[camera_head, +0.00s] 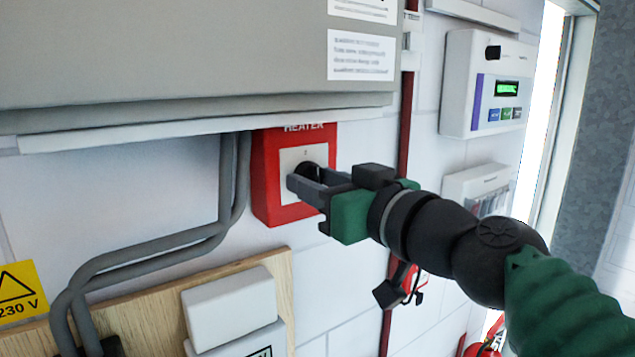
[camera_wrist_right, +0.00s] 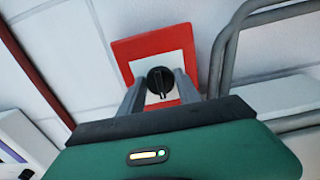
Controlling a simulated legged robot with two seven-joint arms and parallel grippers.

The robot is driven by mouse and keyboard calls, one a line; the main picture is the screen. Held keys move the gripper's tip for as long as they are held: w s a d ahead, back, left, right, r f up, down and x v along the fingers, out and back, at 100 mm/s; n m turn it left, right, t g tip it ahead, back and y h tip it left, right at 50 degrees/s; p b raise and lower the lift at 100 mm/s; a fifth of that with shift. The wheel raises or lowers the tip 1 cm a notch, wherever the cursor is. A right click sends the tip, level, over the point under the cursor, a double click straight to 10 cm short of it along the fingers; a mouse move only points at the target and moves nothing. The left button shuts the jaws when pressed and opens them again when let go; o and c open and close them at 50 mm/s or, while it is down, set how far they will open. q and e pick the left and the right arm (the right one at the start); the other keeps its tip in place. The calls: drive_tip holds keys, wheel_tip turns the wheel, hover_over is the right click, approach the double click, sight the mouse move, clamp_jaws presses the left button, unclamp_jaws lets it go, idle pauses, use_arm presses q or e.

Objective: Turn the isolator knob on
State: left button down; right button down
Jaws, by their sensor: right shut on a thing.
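The isolator is a red box (camera_head: 264,185) with a pale face plate, labelled HEATER, on the white wall. It also shows in the right wrist view (camera_wrist_right: 125,49). Its round black knob (camera_wrist_right: 160,80) sits in the middle of the plate, with a raised grip bar. In the head view the knob is mostly hidden behind my gripper. My right gripper (camera_head: 305,184) reaches in from the right, its two grey fingers at the knob. In the right wrist view the fingers stand on either side of the knob, shut on it. My left gripper is not in view.
A large grey cabinet (camera_head: 190,60) overhangs the isolator closely. Grey conduits (camera_head: 150,245) run to its left. A dark red pipe (camera_head: 404,125) is to its right, with a white control panel (camera_head: 455,85) beyond. A wooden board (camera_head: 150,316) with white boxes is below.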

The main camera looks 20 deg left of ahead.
drive_tip(key=shift+d+m, duration=0.1)
drive_tip(key=shift+m, duration=0.2)
drive_tip(key=m+b, duration=0.2)
drive_tip(key=m, duration=0.5)
drive_tip(key=shift+r, duration=0.1)
drive_tip(key=m, duration=0.5)
drive_tip(key=shift+m, duration=0.3)
drive_tip(key=m, duration=0.3)
drive_tip(key=shift+m, duration=0.7)
drive_tip(key=c, duration=0.9)
unclamp_jaws()
drive_tip(key=shift+o, duration=0.2)
drive_tip(key=shift+d, duration=0.25)
